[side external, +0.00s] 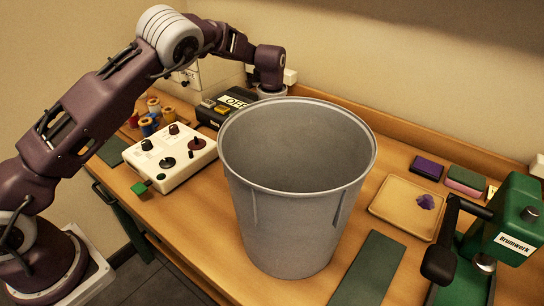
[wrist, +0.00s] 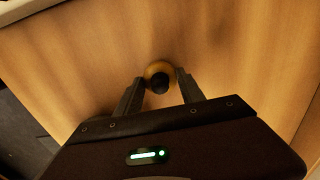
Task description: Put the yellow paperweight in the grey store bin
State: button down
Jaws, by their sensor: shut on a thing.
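The grey store bin (side external: 285,225) stands upright on the wooden table in the middle of the side view. It is large, and the part of its inside that shows looks empty. The yellow paperweight (wrist: 158,65) shows in the wrist view as a round yellow piece with a dark knob. My gripper (wrist: 159,78) is shut on it, with one finger on each side. Wood lies beneath, but I cannot tell whether the paperweight touches it. In the side view my wrist comes down behind the bin, which hides my fingers and the paperweight.
A white control box (side external: 165,164) with knobs, thread spools (side external: 150,108) and a black box (side external: 226,108) stand left of the bin. A tan tray (side external: 390,208), a dark green mat (side external: 368,270) and a green machine (side external: 515,215) are right. The bin's tall rim stands before my wrist.

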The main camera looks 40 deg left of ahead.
jog(key=shift+n, duration=0.4)
jog(key=r, duration=0.7)
jog(key=shift+s+a, duration=0.2)
jog(key=s+a+f+n, duration=0.1)
jog(key=s+a+n, duration=0.2)
jog(key=s+n, duration=0.6)
jog(key=s+a+f+n, duration=0.2)
jog(key=s+a+n, duration=0.1)
jog(key=s+n, duration=0.5)
notch_tip(320, 180, up, 24)
jog(key=m, duration=0.3)
send_over(314, 101)
jog(key=s+a, duration=0.3)
jog(key=s+d+f+m, duration=0.7)
jog(key=d+f+m, duration=0.4)
jog(key=f+m, duration=0.3)
jog(key=shift+m, duration=0.4)
jog(key=f, duration=1.6)
jog(key=shift+s+d+f, duration=0.1)
jog(key=shift+s+d, duration=0.05)
jog(key=shift+s, duration=0.05)
jog(key=shift+f, duration=0.1)
